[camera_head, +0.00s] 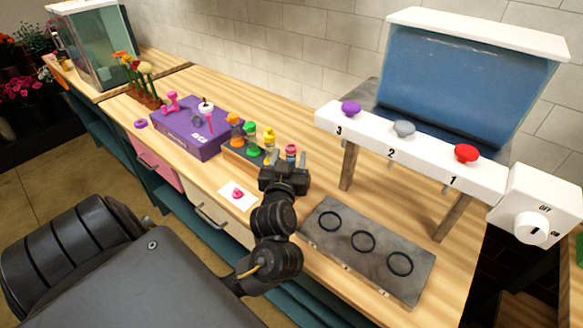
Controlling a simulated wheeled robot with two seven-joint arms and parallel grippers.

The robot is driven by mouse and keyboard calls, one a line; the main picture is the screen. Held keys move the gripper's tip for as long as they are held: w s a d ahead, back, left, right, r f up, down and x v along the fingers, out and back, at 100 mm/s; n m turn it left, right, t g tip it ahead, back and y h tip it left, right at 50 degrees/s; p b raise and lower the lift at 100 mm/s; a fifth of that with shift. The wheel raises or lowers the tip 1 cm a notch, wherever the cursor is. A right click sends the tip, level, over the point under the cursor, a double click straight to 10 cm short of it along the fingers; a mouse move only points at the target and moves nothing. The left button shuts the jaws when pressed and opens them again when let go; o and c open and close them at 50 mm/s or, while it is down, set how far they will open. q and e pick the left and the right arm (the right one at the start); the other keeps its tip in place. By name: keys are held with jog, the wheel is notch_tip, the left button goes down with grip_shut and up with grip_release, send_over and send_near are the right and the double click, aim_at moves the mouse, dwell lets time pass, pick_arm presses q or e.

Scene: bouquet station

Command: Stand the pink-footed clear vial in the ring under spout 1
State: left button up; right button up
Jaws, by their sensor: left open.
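Several small vials with coloured ends stand in a dark rack (229,147) on the counter. The pink one (291,150) is at the rack's right end, and its lower part is hidden behind my left gripper. My left gripper (285,170) is open, close in front of the pink vial; I cannot tell whether it touches it. The dark ring (400,263) under spout 1 is the rightmost of three on a grey plate (324,247), and it is empty. Spout 1 is below the red knob (466,153). My right gripper is not in view.
A white dispenser bar (415,150) on legs, with a blue tank (450,85) behind it, stands over the back of the plate. A purple box (190,130) sits left of the rack. A white card with a pink piece (237,193) lies near the front edge.

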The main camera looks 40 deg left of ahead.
aim_at(290, 154)
pick_arm(q)
jog(key=x, duration=0.3)
jog(key=shift+w+a+f, duration=0.1)
jog(key=shift+w+a, duration=0.05)
grip_shut()
